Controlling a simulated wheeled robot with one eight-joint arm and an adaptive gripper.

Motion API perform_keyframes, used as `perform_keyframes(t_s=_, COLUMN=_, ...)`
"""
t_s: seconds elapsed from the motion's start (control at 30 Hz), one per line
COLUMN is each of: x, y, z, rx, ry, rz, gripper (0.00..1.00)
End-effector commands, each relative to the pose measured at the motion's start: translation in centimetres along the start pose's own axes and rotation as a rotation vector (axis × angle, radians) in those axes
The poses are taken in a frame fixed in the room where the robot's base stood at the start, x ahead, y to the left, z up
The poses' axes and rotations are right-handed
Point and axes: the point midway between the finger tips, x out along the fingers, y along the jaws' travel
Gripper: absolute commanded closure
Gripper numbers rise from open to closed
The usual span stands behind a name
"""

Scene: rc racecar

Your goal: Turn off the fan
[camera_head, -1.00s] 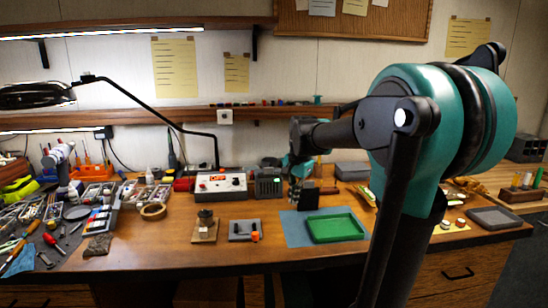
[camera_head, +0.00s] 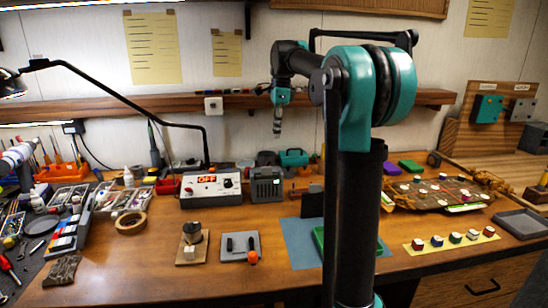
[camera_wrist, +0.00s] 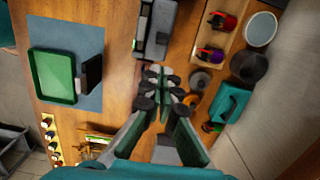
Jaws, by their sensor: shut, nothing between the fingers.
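A dark grey box with a slatted front (camera_head: 266,184), which may be the fan, stands on the bench just right of the white control box. It seems to show in the wrist view as a grey box (camera_wrist: 154,28) at the top. No switch on it can be made out. My gripper (camera_head: 277,132) is raised in front of the wall shelf, above and slightly right of the slatted box, pointing down and touching nothing. In the wrist view my gripper (camera_wrist: 166,88) has its fingertips together with nothing held, below the grey box in the picture.
The white control box (camera_head: 211,188) displays red "OFF". A lamp arm (camera_head: 125,98) reaches over the bench's left side. A green tray (camera_head: 319,238) on a blue mat is partly hidden by my arm. A teal object (camera_head: 293,157) stands behind the slatted box.

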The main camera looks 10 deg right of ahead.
Motion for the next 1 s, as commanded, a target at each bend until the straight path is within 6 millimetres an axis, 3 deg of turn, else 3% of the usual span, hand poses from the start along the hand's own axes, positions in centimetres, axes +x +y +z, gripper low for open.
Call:
perform_keyframes(t_s=0.17, x=0.9, y=0.0, z=0.0, rx=-0.001, ry=0.0, rz=0.0, gripper=1.0)
perform_keyframes(t_s=0.7, x=9.1, y=0.0, z=0.0, rx=-0.002, ry=0.0, rz=0.0, gripper=1.0)
perform_keyframes(t_s=1.0, x=10.1, y=0.0, z=0.0, rx=-0.002, ry=0.0, rz=0.0, gripper=1.0)
